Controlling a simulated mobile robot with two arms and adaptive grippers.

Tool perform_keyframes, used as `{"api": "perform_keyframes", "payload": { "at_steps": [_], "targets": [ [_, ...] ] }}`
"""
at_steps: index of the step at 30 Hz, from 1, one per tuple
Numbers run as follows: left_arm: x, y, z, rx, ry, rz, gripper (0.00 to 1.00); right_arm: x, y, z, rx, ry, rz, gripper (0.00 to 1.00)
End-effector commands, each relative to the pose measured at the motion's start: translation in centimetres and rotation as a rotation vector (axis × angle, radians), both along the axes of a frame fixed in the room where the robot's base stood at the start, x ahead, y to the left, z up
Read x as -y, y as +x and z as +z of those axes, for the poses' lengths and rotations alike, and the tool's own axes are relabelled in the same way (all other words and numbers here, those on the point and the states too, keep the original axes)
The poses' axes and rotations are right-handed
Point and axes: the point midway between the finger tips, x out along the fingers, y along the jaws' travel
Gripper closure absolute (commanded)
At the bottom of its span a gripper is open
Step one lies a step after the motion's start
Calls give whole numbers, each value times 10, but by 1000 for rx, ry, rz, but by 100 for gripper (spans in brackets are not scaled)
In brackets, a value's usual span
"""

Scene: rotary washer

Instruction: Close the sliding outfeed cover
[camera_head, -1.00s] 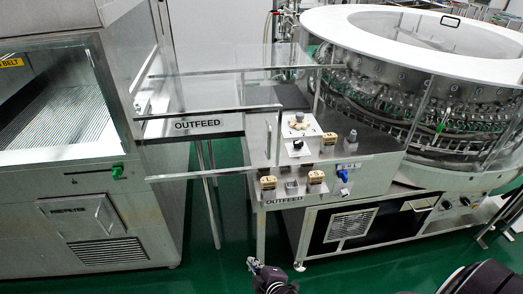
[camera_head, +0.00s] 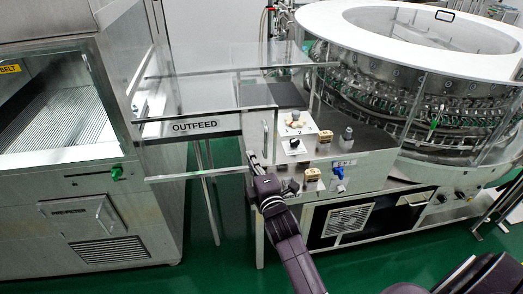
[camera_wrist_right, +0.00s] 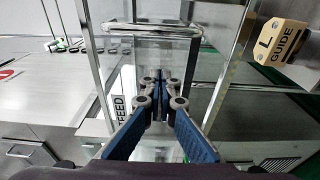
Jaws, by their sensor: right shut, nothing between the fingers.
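The outfeed cover (camera_head: 205,158) is a clear panel with metal edge rails. It spans the gap between the left machine and the washer, in front of the OUTFEED sign (camera_head: 194,125). A vertical handle (camera_head: 265,136) stands at its right end. My right gripper (camera_head: 253,158) is shut and empty at the lower right end of the cover, just below the handle. In the wrist view its blue fingers (camera_wrist_right: 160,78) meet in front of the clear panel between metal bars. I cannot tell whether they touch the cover. My left gripper is not in view.
The control panel (camera_head: 297,146) with knobs and tan guide blocks lies close to the right of my gripper. The round bottle washer (camera_head: 420,110) stands at right, the steel machine (camera_head: 85,190) at left. Green floor (camera_head: 205,255) is open in front of the gap.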

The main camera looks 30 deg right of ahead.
Motion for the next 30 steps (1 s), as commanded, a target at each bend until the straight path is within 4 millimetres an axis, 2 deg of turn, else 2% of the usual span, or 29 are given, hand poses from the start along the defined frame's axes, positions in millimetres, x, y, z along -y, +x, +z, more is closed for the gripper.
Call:
{"api": "perform_keyframes", "payload": {
  "at_steps": [1, 5, 9, 14, 30],
  "targets": [
    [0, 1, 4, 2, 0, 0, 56, 2, 10, 4, 2, 1, 0, 100],
    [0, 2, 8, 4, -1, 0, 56, 5, 30, 2, 1, 1, 1, 100],
    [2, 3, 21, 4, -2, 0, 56, 25, 19, 3, -4, -3, -1, 100],
    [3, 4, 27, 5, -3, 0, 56, 37, 12, 1, -1, -1, 1, 100],
    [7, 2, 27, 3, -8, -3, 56, 44, 9, 0, -1, -1, 1, 100]
  ]
}}
